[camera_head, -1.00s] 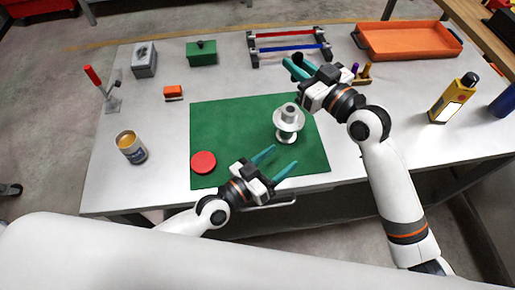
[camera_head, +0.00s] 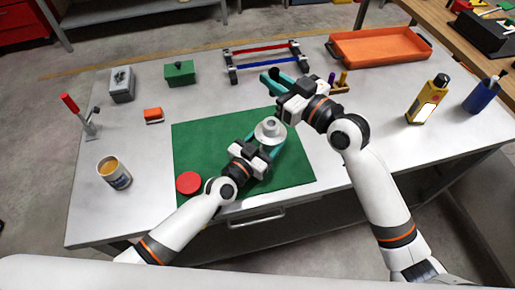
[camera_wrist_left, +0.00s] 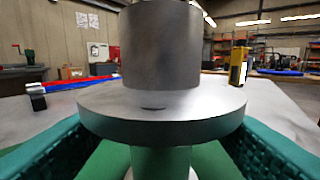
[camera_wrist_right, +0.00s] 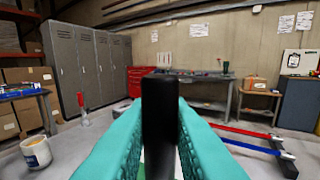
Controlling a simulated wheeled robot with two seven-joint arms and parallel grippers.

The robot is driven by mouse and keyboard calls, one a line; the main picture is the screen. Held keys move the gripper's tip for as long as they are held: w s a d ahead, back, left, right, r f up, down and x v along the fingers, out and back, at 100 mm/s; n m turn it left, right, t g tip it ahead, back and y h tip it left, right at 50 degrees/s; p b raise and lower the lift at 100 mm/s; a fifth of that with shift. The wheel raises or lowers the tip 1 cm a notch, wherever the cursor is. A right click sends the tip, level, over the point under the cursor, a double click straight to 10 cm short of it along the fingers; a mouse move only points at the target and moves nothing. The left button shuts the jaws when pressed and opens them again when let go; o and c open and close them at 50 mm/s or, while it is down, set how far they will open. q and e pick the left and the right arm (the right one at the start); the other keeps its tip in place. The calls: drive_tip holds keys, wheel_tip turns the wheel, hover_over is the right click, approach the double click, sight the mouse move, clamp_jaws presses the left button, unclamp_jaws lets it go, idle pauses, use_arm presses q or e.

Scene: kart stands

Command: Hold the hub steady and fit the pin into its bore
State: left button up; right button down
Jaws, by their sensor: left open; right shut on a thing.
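The silver hub (camera_head: 270,129) stands upright on the green mat (camera_head: 200,138), with a wide flange and a narrower upper cylinder. It fills the middle of the left wrist view (camera_wrist_left: 160,45). My left gripper (camera_head: 263,143) is open, with its teal fingers on either side of the hub below the flange; contact is not clear. My right gripper (camera_head: 271,81) is shut on the black pin (camera_wrist_right: 159,115), which looks upright between the teal fingers. It is above the table, behind the hub. The hub's bore is hard to make out.
A red disc (camera_head: 188,183) lies on the mat near my left forearm. The rack with red and blue bars (camera_head: 266,60) and the orange tray (camera_head: 380,48) are behind. A can (camera_head: 114,173) stands left; a yellow bottle (camera_head: 427,100) stands right.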

use_arm(q)
drive_tip(key=shift+w+d, duration=0.35)
drive_tip(key=shift+w, duration=0.1)
drive_tip(key=c, duration=1.3)
use_arm(e)
wheel_tip(320, 180, down, 7)
drive_tip(key=m+t+h, duration=0.3)
drive_tip(key=h, duration=0.1)
drive_tip(key=shift+m+t, duration=0.3)
